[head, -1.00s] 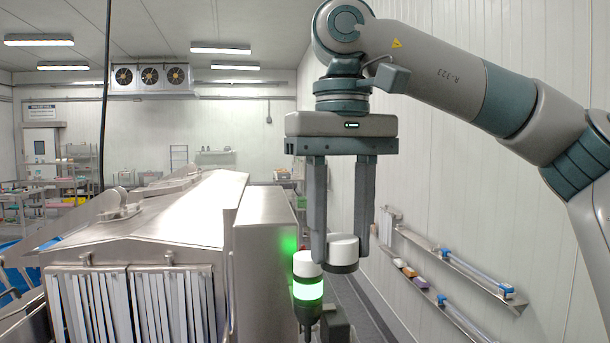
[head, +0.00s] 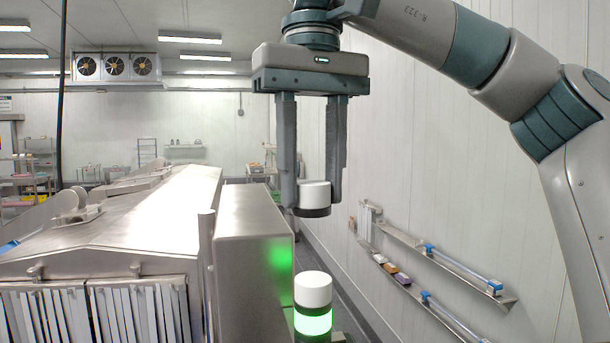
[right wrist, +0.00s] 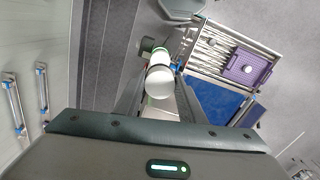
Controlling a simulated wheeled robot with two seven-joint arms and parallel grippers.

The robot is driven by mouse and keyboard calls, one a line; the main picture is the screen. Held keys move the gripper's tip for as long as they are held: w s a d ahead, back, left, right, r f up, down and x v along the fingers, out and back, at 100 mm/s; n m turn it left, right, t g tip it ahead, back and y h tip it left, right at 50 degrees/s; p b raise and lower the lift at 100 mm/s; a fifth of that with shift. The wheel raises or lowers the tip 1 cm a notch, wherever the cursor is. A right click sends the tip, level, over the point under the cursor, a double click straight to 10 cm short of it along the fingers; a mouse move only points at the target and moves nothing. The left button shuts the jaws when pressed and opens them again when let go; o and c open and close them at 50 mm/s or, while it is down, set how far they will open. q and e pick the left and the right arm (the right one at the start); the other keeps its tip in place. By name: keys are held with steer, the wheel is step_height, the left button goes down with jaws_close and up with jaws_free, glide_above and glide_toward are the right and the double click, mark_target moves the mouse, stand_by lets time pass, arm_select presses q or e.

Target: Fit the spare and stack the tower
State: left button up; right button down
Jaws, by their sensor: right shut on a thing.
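A short cylinder with a white upper part and a dark base (head: 314,196) is held between the fingertips of my right gripper (head: 312,188). My right gripper points down and is shut on it. The signal tower (head: 313,308) stands at the near end of the machine, with a white segment on top and a glowing green segment below. In the head view the held cylinder hangs above the tower, with a clear gap. My left gripper is not in view.
The steel machine housing (head: 255,230) stands just left of the tower, with strip curtains (head: 95,315) at its front. Open floor runs between housing and wall.

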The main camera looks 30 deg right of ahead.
mark_target(315, 211)
steer(key=shift+s+r, duration=0.1)
steer(key=shift+s, duration=0.45)
steer(key=shift+w+f, duration=0.45)
steer(key=shift+f, duration=0.15)
steer(key=shift+s+f, duration=0.15)
steer(key=shift+f, duration=0.6)
steer(key=shift+s+f, duration=0.1)
steer(key=shift+f, duration=0.6)
steer(key=shift+w+f, duration=0.15)
steer(key=shift+f, duration=0.75)
steer(key=shift+f+b, duration=0.5)
steer(key=shift+f, duration=0.7)
steer(key=c, duration=1.1)
jaws_free()
